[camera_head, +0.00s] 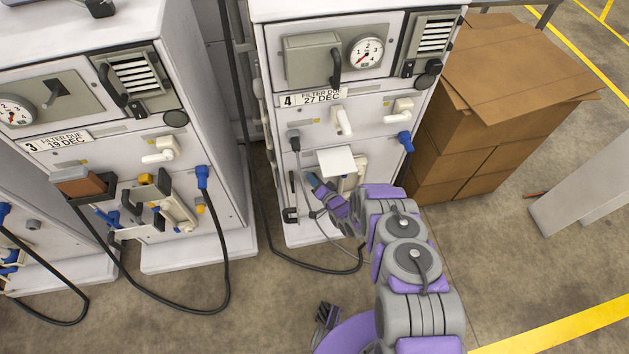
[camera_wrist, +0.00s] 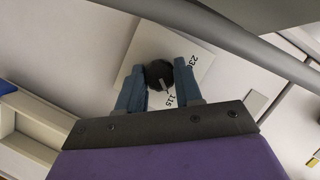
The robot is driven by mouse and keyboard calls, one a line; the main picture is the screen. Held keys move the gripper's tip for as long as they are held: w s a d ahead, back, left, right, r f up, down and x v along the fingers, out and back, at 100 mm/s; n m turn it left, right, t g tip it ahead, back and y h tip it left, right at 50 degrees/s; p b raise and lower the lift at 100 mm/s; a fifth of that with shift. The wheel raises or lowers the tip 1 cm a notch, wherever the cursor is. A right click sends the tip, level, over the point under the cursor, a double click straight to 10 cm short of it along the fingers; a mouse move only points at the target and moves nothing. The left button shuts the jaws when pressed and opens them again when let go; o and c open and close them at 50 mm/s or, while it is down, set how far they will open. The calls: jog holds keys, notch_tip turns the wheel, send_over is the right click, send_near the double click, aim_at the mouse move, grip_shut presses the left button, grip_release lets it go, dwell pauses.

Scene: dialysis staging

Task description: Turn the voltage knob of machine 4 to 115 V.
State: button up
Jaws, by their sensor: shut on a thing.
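Machine 4 (camera_head: 300,130) stands at the centre of the head view, with a "4" label under its gauge. My gripper (camera_head: 317,183) is low at its front panel, under a white protruding box. In the wrist view, the black voltage knob (camera_wrist: 158,73) sits on a white plate (camera_wrist: 146,55) marked 230 and 115. The two blue fingers of my gripper (camera_wrist: 160,78) are shut on the knob from both sides. A pale mark on the knob seems to face the 115 side, but its exact alignment is too small to tell. The knob is not discernible in the head view.
Machine 3 (camera_head: 75,160) stands to the left, with dark hoses looping to the floor. A dark cable (camera_head: 300,268) runs near my arm at machine 4's base. Stacked cardboard boxes (camera_head: 500,80) stand right of machine 4. The floor at front right is clear.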

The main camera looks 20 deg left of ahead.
jog(key=o, duration=1)
jog(key=shift+d, duration=0.15)
jog(key=shift+o, duration=0.2)
jog(key=p+v, duration=0.4)
jog(key=v, duration=1.3)
jog(key=shift+p, duration=0.35)
jog(key=shift+s+d+f, duration=0.1)
